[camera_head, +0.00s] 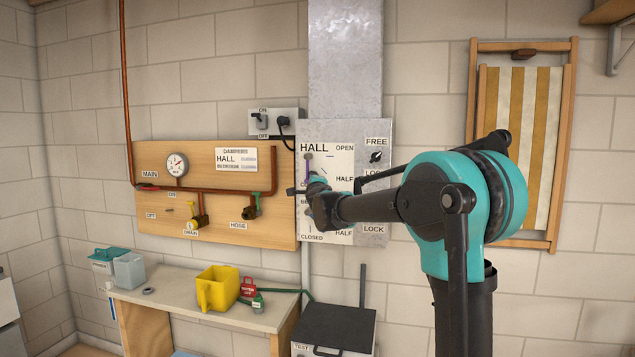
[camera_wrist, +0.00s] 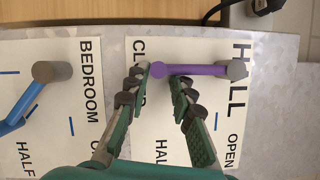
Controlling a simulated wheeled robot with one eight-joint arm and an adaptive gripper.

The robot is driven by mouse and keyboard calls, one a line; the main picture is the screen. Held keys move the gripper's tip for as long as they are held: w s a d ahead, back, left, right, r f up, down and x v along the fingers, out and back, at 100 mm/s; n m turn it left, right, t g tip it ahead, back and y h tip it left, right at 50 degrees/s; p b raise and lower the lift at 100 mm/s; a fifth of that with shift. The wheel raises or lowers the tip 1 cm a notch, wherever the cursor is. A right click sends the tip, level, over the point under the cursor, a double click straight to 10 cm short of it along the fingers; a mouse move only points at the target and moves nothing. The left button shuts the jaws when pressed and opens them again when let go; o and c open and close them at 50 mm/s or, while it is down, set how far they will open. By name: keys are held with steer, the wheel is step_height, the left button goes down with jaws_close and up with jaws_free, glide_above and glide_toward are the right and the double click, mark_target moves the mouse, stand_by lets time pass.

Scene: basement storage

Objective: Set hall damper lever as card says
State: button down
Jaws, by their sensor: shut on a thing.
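The hall damper lever (camera_wrist: 200,70) is a purple bar with a grey pivot at the HALL end. It points straight down the panel towards CLOSED; OPEN and HALF are marked to its side. My gripper (camera_wrist: 158,78) is shut on the lever's free-end knob, one finger on each side. In the head view my gripper (camera_head: 320,190) covers much of the panel. The DAMPERS card (camera_head: 237,160) on the wooden board has HALL and BEDROOM lines; their settings are too small to read. A black knob (camera_head: 376,157) sits between FREE and a partly hidden LOCK label.
The blue bedroom lever (camera_wrist: 25,100) is beside the hall lever and slants towards HALF. The wooden board (camera_head: 220,225) carries a gauge, pipes and valves. A bench (camera_head: 180,300) below holds a yellow jug (camera_head: 217,290). A folded deckchair (camera_head: 520,140) hangs at right.

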steer(key=shift+a+r, duration=0.15)
steer(key=shift+a, duration=0.65)
steer(key=c, duration=1.4)
jaws_free()
steer(key=shift+w, duration=0.1)
steer(key=shift+o, duration=0.2)
steer(key=shift+s+f, duration=0.2)
steer(key=shift+s, duration=0.05)
steer(key=s+d, duration=0.2)
steer(key=s, duration=0.9)
steer(key=shift+s+d+f, duration=0.15)
steer(key=shift+d+f, duration=0.2)
steer(key=shift+f, duration=0.05)
